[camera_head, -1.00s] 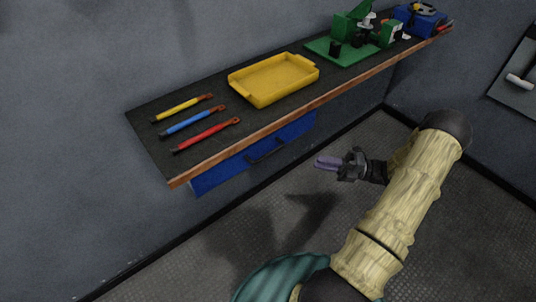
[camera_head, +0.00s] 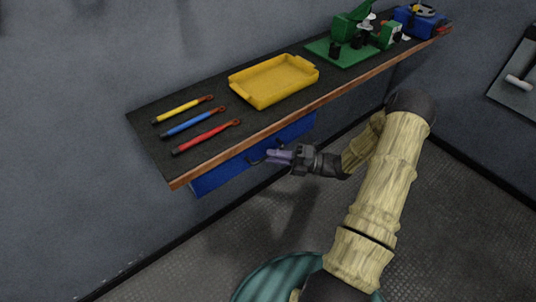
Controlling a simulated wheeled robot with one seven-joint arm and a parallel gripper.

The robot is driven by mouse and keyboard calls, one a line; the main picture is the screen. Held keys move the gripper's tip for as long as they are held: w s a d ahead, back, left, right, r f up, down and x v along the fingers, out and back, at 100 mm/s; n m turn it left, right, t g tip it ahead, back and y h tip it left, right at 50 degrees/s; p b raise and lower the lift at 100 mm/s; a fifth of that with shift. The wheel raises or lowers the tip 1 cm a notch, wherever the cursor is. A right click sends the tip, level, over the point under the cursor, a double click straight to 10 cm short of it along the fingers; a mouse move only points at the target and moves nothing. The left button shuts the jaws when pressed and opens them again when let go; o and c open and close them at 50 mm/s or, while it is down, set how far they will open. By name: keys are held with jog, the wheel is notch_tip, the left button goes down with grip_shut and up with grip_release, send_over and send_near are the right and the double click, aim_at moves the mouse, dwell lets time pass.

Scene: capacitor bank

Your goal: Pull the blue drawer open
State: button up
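The blue drawer (camera_head: 222,176) sits under the front edge of the dark workbench and looks shut. Its dark bar handle (camera_head: 255,161) shows just left of my fingers, and part of it is hidden behind them. My gripper (camera_head: 270,155), with purple-grey fingers, points left at the drawer front and overlaps the handle in the picture. I cannot tell whether the fingers touch the handle or are around it. The gap between the fingers is too small to make out.
The workbench (camera_head: 155,138) has a wooden front edge above the drawer. On it are a yellow tray (camera_head: 273,80), a yellow, a blue and a red tool (camera_head: 206,137), a green fixture (camera_head: 345,48) and a blue box (camera_head: 420,22). The floor (camera_head: 460,240) is clear.

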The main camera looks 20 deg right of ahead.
jog(key=shift+x, duration=1.15)
jog(key=shift+c, duration=0.2)
grip_shut()
jog(key=s+d+p, duration=0.3)
jog(key=s+d, duration=0.1)
jog(key=s, duration=0.7)
jog(key=s+d+p, duration=0.4)
jog(key=s, duration=0.7)
jog(key=shift+s+d, duration=0.15)
jog(key=shift+d, duration=0.05)
jog(key=shift+o, duration=0.2)
grip_release()
